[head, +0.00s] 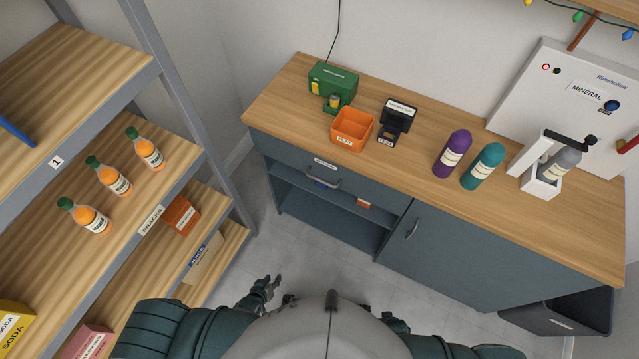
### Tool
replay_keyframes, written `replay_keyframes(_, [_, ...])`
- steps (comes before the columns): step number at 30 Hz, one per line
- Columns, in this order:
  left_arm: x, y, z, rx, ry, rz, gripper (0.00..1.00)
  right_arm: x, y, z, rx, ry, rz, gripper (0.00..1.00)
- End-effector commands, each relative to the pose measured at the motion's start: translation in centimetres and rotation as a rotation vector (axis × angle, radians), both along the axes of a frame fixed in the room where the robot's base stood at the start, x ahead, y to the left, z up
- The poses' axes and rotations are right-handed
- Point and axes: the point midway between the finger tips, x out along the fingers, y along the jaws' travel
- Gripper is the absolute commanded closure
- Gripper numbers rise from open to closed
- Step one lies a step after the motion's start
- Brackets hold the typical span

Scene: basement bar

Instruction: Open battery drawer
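A blue-grey cabinet has a drawer front (285,158) at its upper left, under the wooden counter. A small white label (325,163) is on it, too small to read. A curved metal handle (323,182) sits below the label. The drawer looks closed, flush with the cabinet. My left gripper (271,281) is low over the floor, in front of the cabinet and well short of the handle. Its fingers look apart, with nothing between them. My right gripper (394,322) shows only as a small dark part beside my body, and its fingers are not clear.
Wooden shelves (130,215) with orange bottles stand close on the left. The counter (410,160) holds a green box, an orange bin, a dark stand, bottles and a white machine. An open shelf (335,222) lies under the drawer; a cabinet door (450,250) is right. A dark bin (565,320) stands lower right.

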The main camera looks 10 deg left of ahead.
Motion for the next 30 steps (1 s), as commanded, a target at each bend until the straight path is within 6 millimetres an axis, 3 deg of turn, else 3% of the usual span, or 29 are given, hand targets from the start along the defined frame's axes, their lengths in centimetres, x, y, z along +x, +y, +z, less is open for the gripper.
replay_keyframes(1, [3.1, -0.8, 0.5, -0.085, -0.090, 0.044, 0.63, 1.8, 0.4, 0.0, 0.006, -0.022, -0.002, 0.60])
replay_keyframes(3, [7.0, -2.2, 3.4, -0.234, -0.212, 0.107, 0.63, 4.1, 0.9, 2.1, 0.012, -0.048, -0.006, 0.60])
replay_keyframes(6, [11.1, -4.2, 8.3, -0.475, -0.360, 0.180, 0.63, 6.5, 1.3, 5.6, 0.019, -0.083, -0.011, 0.60])
replay_keyframes(10, [13.9, -6.7, 14.9, -0.809, -0.492, 0.239, 0.63, 7.9, 1.6, 10.8, 0.028, -0.120, -0.015, 0.60])
replay_keyframes(15, [14.7, -8.5, 21.6, -1.159, -0.562, 0.275, 0.63, 7.7, 1.5, 16.4, 0.034, -0.152, -0.020, 0.60])
replay_keyframes(18, [14.6, -8.9, 23.9, -1.274, -0.573, 0.283, 0.63, 7.5, 1.4, 18.4, 0.036, -0.162, -0.021, 0.60])
replay_keyframes(23, [15.1, -9.2, 25.4, -1.334, -0.578, 0.285, 0.63, 7.3, 1.3, 19.7, 0.037, -0.170, -0.021, 0.60])
replay_keyframes(30, [19.2, -10.7, 26.4, -1.334, -0.582, 0.284, 0.63, 7.7, 1.4, 19.7, 0.040, -0.186, -0.020, 0.60])
